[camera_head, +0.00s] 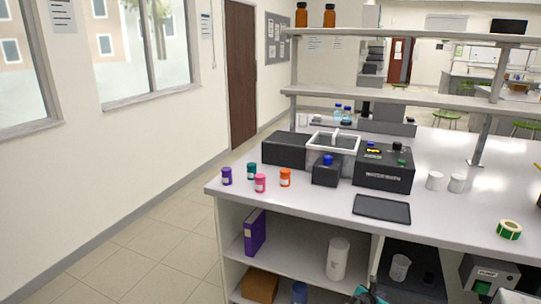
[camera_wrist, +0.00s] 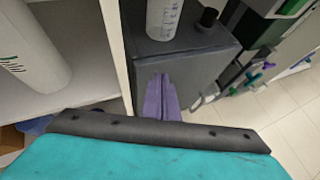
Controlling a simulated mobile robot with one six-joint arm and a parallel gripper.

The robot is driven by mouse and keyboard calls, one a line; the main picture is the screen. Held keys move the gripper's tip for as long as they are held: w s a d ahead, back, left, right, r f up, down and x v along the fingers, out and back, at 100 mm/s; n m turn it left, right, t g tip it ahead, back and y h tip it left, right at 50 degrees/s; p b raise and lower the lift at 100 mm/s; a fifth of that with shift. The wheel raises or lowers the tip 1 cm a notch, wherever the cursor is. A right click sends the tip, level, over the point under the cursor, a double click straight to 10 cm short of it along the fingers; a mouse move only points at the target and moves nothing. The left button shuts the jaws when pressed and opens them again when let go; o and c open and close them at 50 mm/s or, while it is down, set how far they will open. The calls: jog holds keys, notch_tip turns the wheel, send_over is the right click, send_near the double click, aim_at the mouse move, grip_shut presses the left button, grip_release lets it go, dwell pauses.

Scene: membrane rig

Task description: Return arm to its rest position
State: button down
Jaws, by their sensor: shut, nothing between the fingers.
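My gripper (camera_wrist: 160,82) shows in the wrist view as two purple fingers pressed together with nothing between them. The teal and black body of my gripper fills the bottom of that view. The fingers are in front of a dark box-like unit (camera_wrist: 190,65) under the bench, and I cannot tell how far apart they are. In the head view only a small teal and dark part of my arm shows at the bottom edge, below the bench top; the fingers cannot be made out there.
The floor at left (camera_head: 150,235) is clear.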

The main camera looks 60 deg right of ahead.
jog(key=w+a+f+n+t, duration=0.1)
jog(key=w+a+f, duration=0.15)
jog(key=w, duration=0.75)
jog(key=w+a+f+n+t, duration=0.15)
jog(key=w+a, duration=0.25)
jog(key=w, duration=0.6)
jog(key=w+a+f+n+t, duration=0.1)
jog(key=w+a+n+t, duration=0.15)
jog(key=w, duration=0.85)
jog(key=w+a+f+t+y, duration=0.1)
jog(key=w+a+f+y, duration=0.15)
jog(key=w+a, duration=0.8)
jog(key=w+a+f+y, duration=0.1)
jog(key=w+a+f, duration=0.3)
jog(key=w+a, duration=0.65)
jog(key=s+a+f+m+g+y, duration=0.1)
jog(key=a+f+m+y, duration=0.15)
jog(key=a, duration=1.25)
jog(key=s+a+f+m+y, duration=0.15)
jog(key=a+f, duration=0.25)
jog(key=a, duration=1)
jog(key=s+a+r+m+g+y, duration=0.1)
jog(key=s+a+m+g+y, duration=0.2)
jog(key=s+a+m+g, duration=0.4)
jog(key=s+a+m, duration=0.8)
jog(key=s+a, duration=0.1)
jog(key=s, duration=0.2)
jog(key=shift+a+r+m, duration=0.15)
jog(key=shift+r+m, duration=0.1)
jog(key=shift+m, duration=0.15)
